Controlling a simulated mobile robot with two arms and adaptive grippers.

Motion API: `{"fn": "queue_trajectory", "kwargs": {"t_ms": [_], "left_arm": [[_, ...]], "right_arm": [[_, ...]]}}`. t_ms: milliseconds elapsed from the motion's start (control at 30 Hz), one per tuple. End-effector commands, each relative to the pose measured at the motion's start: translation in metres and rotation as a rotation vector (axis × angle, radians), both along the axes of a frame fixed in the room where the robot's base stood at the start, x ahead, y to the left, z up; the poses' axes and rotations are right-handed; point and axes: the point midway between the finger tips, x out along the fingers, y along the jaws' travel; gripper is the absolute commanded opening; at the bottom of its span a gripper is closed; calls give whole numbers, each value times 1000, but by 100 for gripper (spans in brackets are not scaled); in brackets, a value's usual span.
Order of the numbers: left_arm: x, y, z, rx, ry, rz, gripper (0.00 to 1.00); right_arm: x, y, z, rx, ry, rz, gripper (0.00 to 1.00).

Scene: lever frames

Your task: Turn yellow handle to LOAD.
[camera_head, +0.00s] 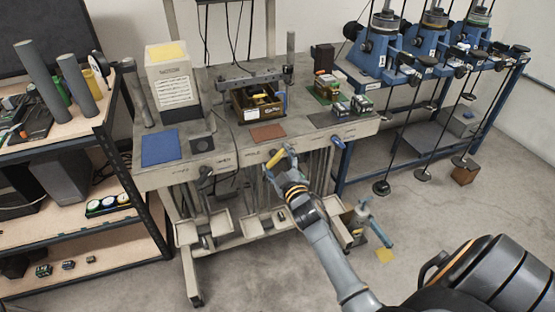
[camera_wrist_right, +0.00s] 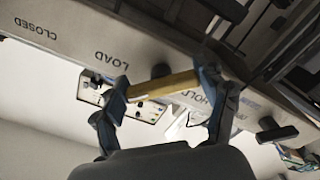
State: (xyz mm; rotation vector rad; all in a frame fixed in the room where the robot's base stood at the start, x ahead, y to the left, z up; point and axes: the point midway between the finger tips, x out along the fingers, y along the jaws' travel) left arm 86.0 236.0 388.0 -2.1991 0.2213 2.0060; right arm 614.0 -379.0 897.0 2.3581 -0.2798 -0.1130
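The yellow handle (camera_head: 275,160) is on the front edge of the grey workbench (camera_head: 228,160), below the brown mat. In the right wrist view the yellow handle (camera_wrist_right: 165,86) lies across the gap between my right gripper's fingers, near both of them; I cannot tell whether they touch it. The LOAD label (camera_wrist_right: 112,59) is upside down to its left, CLOSED (camera_wrist_right: 37,28) is farther left, and HOLD is partly hidden by the right finger. My right gripper (camera_head: 286,158) is at the handle with fingers apart (camera_wrist_right: 165,98). My left gripper is not in view.
A blue handle (camera_head: 338,142) and a black handle (camera_head: 205,171) are on the same bench front. Open trays (camera_head: 220,227) hang below. A shelf (camera_head: 110,128) stands at left, blue machines (camera_head: 380,42) at right. The floor in front is mostly clear.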

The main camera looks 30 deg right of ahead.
Motion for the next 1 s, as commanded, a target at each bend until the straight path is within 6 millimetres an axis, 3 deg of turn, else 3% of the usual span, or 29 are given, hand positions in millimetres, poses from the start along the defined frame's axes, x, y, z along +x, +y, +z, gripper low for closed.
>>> {"fn": "queue_trajectory", "kwargs": {"t_ms": [33, 100, 567, 1000], "left_arm": [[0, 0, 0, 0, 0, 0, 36], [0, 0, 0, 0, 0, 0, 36], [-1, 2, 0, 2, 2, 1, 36], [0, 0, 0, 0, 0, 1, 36]], "right_arm": [[0, 0, -1, 5, 3, -1, 83], [0, 0, -1, 4, 2, 0, 96], [-7, 2, -1, 0, 1, 0, 96], [-91, 22, -2, 2, 4, 0, 96]]}}
